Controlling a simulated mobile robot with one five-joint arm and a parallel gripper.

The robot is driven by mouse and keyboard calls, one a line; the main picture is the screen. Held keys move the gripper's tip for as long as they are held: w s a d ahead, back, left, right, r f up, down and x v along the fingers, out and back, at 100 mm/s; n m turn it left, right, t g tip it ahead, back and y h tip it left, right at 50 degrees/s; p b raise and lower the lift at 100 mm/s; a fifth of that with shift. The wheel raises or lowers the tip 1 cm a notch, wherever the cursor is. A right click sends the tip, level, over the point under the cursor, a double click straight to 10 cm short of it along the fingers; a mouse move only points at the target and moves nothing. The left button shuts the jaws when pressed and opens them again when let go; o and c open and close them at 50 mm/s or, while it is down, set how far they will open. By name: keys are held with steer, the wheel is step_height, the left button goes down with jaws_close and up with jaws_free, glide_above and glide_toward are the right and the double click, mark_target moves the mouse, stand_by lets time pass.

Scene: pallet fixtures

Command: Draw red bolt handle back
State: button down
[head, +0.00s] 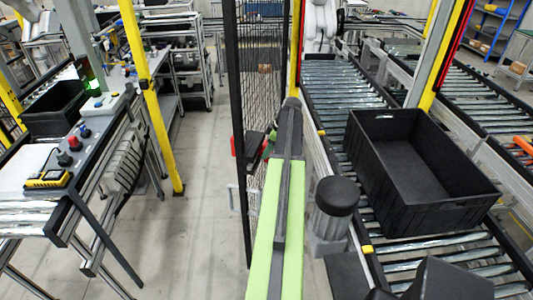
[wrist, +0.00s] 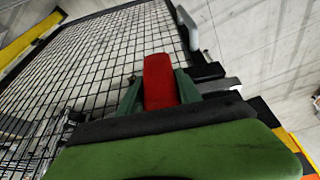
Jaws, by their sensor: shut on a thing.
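The red bolt handle (wrist: 160,82) is a block-shaped grip in the middle of the wrist view. My gripper (wrist: 159,92) is shut on it, with one dark green finger on each side. A grey metal bar (wrist: 220,86) and a black bracket show just right of the handle, beside the mesh panel (wrist: 95,65). In the head view only a small part of the red handle (head: 236,146) shows at the mesh fence, left of my arm. The arm hides much of the bolt there.
The black-framed mesh fence (head: 262,85) stands beside my arm. A roller conveyor (head: 345,85) with an empty black crate (head: 415,195) is on the right. The floor between bench and fence is clear.

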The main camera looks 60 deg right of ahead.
steer(key=c, duration=0.8)
jaws_free()
steer(key=shift+d, duration=0.25)
steer(key=shift+a, duration=0.1)
steer(key=shift+r, duration=0.1)
steer(key=p+v, duration=1.6)
steer(key=v, duration=0.1)
steer(key=shift+s, duration=0.1)
